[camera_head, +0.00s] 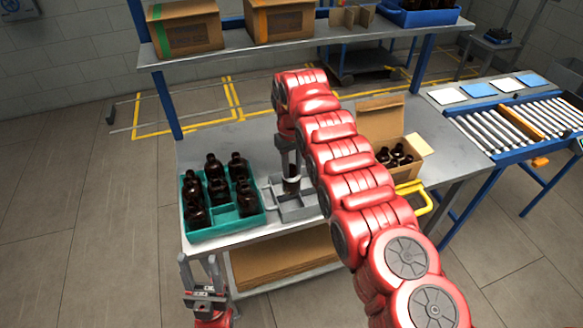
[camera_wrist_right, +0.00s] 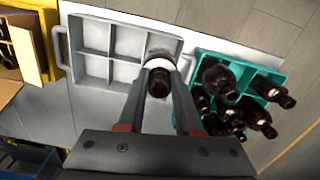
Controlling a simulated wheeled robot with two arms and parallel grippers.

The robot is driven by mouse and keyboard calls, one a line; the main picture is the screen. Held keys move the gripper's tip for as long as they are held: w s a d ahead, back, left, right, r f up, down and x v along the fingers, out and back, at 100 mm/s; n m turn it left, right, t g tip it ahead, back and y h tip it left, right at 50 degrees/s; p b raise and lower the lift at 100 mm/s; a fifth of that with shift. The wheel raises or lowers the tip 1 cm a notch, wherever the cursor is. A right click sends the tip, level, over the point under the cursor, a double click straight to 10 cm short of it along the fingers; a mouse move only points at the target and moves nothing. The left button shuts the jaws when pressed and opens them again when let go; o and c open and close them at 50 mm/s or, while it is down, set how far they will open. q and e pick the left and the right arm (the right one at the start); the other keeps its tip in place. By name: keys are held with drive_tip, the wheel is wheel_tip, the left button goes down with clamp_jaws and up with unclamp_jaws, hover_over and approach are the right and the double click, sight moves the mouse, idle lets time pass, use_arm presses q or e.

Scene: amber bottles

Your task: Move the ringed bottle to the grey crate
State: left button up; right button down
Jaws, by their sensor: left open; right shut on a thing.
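My right gripper (camera_head: 291,170) is shut on a dark amber bottle (camera_head: 291,186), held upright at the grey crate (camera_head: 296,214). A pale ring shows around this bottle (camera_wrist_right: 158,84) in the right wrist view, between the fingers (camera_wrist_right: 158,95). There the bottle overlaps a corner of the divided grey crate (camera_wrist_right: 92,53); I cannot tell whether its base is inside a compartment or above it. The crate's other visible compartments look empty. My left gripper (camera_head: 200,268) is open and empty, low in front of the table's left edge.
A teal crate (camera_head: 226,228) with several amber bottles stands just left of the grey crate. A shelf (camera_head: 290,44) with boxes spans the back. A roller conveyor (camera_head: 510,127) is further right.

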sight(291, 183)
drive_tip(key=shift+a+f, duration=0.15)
drive_tip(key=shift+s+f, duration=0.1)
drive_tip(key=shift+f, duration=0.55)
wheel_tip(291, 183, down, 5)
drive_tip(key=b, duration=0.4)
drive_tip(key=shift+r, duration=0.15)
drive_tip(key=shift+f+b, duration=0.45)
drive_tip(key=shift+b, duration=0.1)
drive_tip(key=shift+f, duration=0.2)
drive_tip(key=shift+f+b, duration=1.3)
drive_tip(key=shift+b, duration=0.15)
drive_tip(key=c, duration=0.5)
unclamp_jaws()
drive_tip(key=shift+r, duration=0.1)
